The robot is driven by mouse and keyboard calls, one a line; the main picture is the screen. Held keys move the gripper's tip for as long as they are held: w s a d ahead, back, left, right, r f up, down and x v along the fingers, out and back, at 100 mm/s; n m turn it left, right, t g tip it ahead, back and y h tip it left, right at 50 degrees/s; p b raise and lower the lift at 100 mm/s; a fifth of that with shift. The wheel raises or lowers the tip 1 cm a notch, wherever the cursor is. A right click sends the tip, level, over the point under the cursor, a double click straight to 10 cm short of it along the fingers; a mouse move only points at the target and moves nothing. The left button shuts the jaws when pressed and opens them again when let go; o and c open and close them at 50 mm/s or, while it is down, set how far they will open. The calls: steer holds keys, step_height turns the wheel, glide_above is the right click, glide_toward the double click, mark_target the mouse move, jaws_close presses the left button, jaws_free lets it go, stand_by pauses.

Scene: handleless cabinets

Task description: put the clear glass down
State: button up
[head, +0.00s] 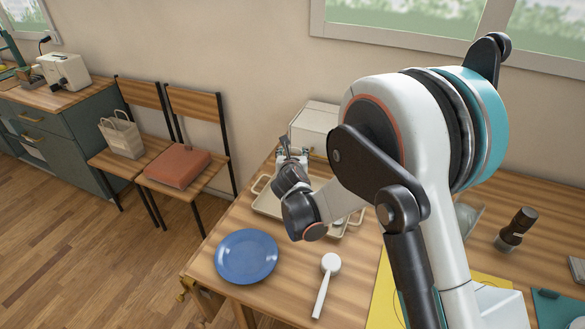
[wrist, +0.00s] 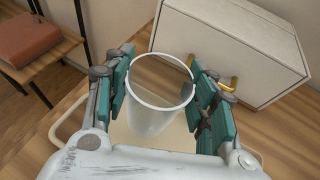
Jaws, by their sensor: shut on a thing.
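The clear glass (wrist: 158,108) is between the teal finger pads of my gripper (wrist: 162,82) in the wrist view. A pad presses each side, and the glass opening faces the camera. My gripper is shut on it. In the head view my gripper (head: 290,160) is over the far part of the cream tray (head: 262,203), in front of the white box. The glass is mostly hidden there by my gripper and wrist. The tray rim (wrist: 66,122) also shows below the glass in the wrist view. I cannot tell the gap between glass and tray.
The white box (head: 316,122) with a brass handle (wrist: 233,83) stands close behind the glass. A blue plate (head: 246,256) and a white ladle (head: 327,281) lie nearer on the wooden table. Bare wood shows between plate and ladle.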

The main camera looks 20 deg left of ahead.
step_height(320, 180, down, 4)
steer(key=shift+b, duration=0.7)
steer(key=shift+r, duration=0.1)
steer(key=o, duration=1.6)
steer(key=shift+c, duration=0.2)
steer(key=p+v, duration=0.4)
steer(key=v, duration=0.8)
